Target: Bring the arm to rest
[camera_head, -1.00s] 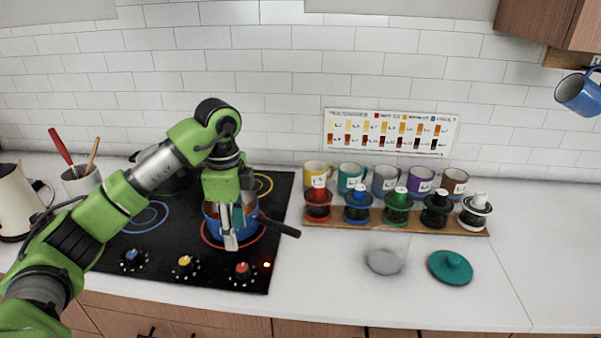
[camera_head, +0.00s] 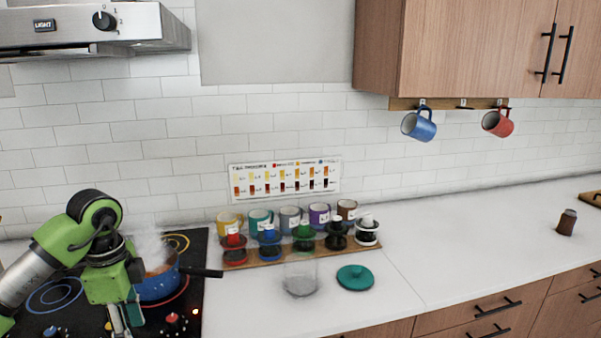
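My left arm reaches in from the lower left. Its gripper (camera_head: 120,320) points down in front of the blue pot (camera_head: 160,287) on the black stove (camera_head: 85,262). The fingers look close together, but whether they are open or shut is not clear. The pot holds something brownish and steams; its dark handle (camera_head: 203,272) points right. The gripper and arm hide part of the pot's left side. Whether the gripper touches the pot cannot be told. My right gripper is not in view.
A wooden rack (camera_head: 300,250) with several mugs and lidded jars stands against the wall. A clear glass (camera_head: 300,280) and a teal lid (camera_head: 355,278) lie in front. Blue (camera_head: 419,125) and red (camera_head: 497,122) mugs hang below the cabinet. The right counter is mostly clear.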

